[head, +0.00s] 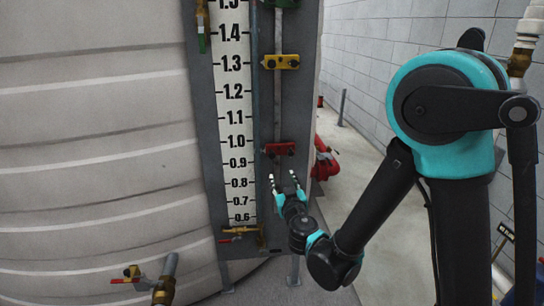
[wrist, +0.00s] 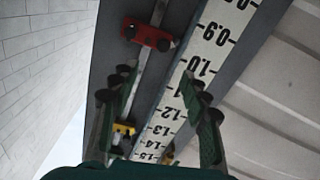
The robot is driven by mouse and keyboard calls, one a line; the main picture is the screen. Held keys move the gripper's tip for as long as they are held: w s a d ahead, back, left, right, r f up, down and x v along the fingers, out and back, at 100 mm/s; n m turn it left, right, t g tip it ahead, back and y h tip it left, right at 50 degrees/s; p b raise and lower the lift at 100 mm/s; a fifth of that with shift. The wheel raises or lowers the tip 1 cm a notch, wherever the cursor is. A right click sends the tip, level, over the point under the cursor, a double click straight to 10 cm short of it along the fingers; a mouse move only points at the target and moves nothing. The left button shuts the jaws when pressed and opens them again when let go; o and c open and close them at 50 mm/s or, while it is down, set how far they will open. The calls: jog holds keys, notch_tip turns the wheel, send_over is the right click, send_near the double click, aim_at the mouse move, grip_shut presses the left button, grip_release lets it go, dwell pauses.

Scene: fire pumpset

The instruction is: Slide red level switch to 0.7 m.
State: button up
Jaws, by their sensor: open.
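The red level switch (head: 279,149) is clamped on a thin vertical rod beside the white scale (head: 236,120). In the head view it is level with the part between 0.9 and 1.0. It also shows in the wrist view (wrist: 146,34), at the top and beyond the fingers. My gripper (head: 284,178) is open and empty, just below the red switch in the head view, near the 0.8 mark. I see no contact with the switch. In the wrist view my open fingers (wrist: 160,95) stand apart to either side of the rod and scale edge; their distance from the rod is unclear.
A yellow switch (head: 281,62) sits higher on the same rod, near 1.3. A brass valve (head: 240,230) juts out at the scale's bottom. The ribbed tank (head: 95,150) fills the left. A red fitting (head: 324,160) stands behind the panel; floor between panel and wall looks mostly clear.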

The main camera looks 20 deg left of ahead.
aim_at(272, 156)
jog(key=x, duration=1.7)
jog(key=shift+a, duration=0.4)
grip_shut()
